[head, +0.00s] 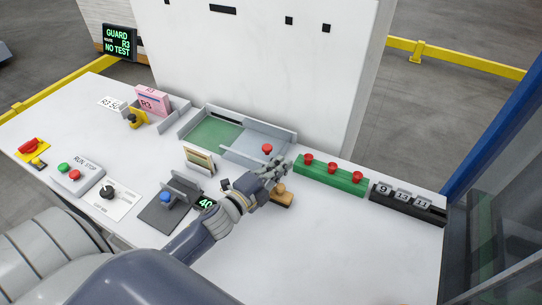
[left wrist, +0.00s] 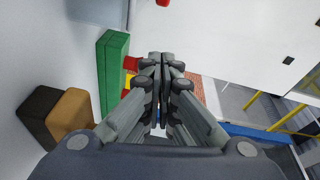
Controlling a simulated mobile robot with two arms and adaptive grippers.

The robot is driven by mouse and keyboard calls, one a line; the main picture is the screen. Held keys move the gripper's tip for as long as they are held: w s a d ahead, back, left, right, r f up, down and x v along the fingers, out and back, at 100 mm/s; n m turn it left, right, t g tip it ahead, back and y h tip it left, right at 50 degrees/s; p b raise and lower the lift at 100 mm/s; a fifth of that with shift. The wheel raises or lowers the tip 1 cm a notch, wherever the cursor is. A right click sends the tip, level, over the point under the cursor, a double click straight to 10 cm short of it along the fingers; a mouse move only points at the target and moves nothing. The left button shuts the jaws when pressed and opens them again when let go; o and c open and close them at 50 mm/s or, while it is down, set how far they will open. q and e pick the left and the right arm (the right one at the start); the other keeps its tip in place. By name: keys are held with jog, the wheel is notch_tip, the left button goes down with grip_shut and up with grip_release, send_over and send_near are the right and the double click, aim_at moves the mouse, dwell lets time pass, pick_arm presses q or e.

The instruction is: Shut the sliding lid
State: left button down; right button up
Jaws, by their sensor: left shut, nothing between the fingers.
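A shallow grey tray (head: 288,137) with a green floor stands at the back of the table against the white panel. Its grey sliding lid (head: 246,148) covers the right part, and the green floor (head: 212,133) shows open on the left. A red knob (head: 267,148) stands on the lid near its right end. My left gripper (head: 281,163) is shut and empty, just in front and to the right of the knob. It looks apart from the knob. Its closed fingertips show in the left wrist view (left wrist: 166,58). My right gripper is out of view.
A green block with red knobs (head: 330,174) is close at the gripper's right. A wooden-topped stamp (head: 282,196) lies just below it. A card holder (head: 199,160) stands before the tray. The white panel (head: 270,60) rises behind. The table's front right is clear.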

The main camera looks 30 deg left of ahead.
aim_at(245, 157)
pick_arm(q)
jog(key=shift+w+a+f+p, duration=0.1)
jog(key=shift+w+a+f, duration=0.1)
jog(key=shift+a, duration=0.4)
jog(key=shift+w+a+f+p, duration=0.15)
jog(key=shift+w+a, duration=0.1)
jog(key=shift+a, duration=0.35)
jog(key=shift+w+a+f+p, duration=0.1)
jog(key=shift+w+a, duration=0.1)
jog(key=shift+a, duration=0.4)
jog(key=a, duration=0.5)
jog(key=a+b, duration=0.1)
jog(key=a, duration=0.2)
jog(key=shift+s+a, duration=0.3)
jog(key=shift+a, duration=0.4)
jog(key=shift+r, duration=0.1)
jog(key=shift+d, duration=0.1)
